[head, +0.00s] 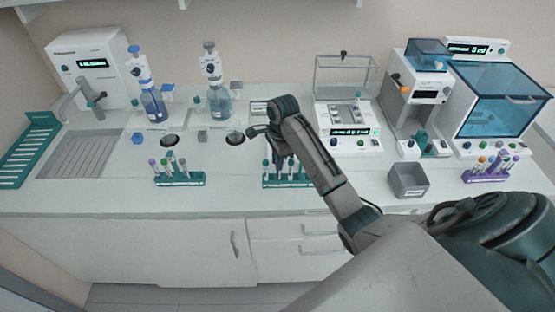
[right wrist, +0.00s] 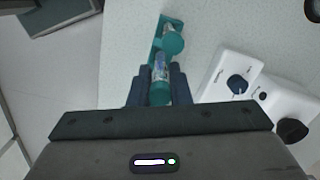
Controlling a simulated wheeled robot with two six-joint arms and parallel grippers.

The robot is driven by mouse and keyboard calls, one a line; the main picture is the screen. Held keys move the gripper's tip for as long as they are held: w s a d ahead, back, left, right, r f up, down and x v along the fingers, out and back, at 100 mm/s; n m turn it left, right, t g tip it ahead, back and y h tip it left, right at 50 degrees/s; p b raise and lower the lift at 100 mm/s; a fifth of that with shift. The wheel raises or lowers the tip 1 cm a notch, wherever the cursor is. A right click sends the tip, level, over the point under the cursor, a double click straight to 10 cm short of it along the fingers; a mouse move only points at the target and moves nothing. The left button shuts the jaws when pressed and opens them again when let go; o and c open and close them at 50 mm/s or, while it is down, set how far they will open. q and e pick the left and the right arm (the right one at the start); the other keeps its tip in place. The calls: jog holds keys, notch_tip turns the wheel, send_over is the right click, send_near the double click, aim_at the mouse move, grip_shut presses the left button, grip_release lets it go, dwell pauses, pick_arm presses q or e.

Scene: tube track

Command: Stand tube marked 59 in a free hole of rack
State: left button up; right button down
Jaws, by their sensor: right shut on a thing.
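My right gripper (head: 281,158) is over the middle teal rack (head: 300,184). In the right wrist view my right gripper (right wrist: 158,80) is shut on a teal-capped tube (right wrist: 160,88) with a printed label; its number is too small to read. The teal rack (right wrist: 155,52) shows just beyond it, with another teal-capped tube (right wrist: 172,42) in it. I cannot tell whether the held tube's lower end is in a hole. Several tubes stand in the middle rack, partly hidden by my arm. My left gripper is in neither view.
Another teal rack (head: 190,182) with several tubes stands to the left, and a purple rack (head: 480,178) at the far right. A grey bin (head: 408,182) stands right of my arm. Bottle dispensers and white devices line the back. Bare counter lies between the two teal racks.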

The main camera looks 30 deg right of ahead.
jog(key=shift+f, duration=0.25)
jog(key=shift+f, duration=0.35)
jog(key=c, duration=1.3)
grip_release()
jog(key=shift+o, duration=0.2)
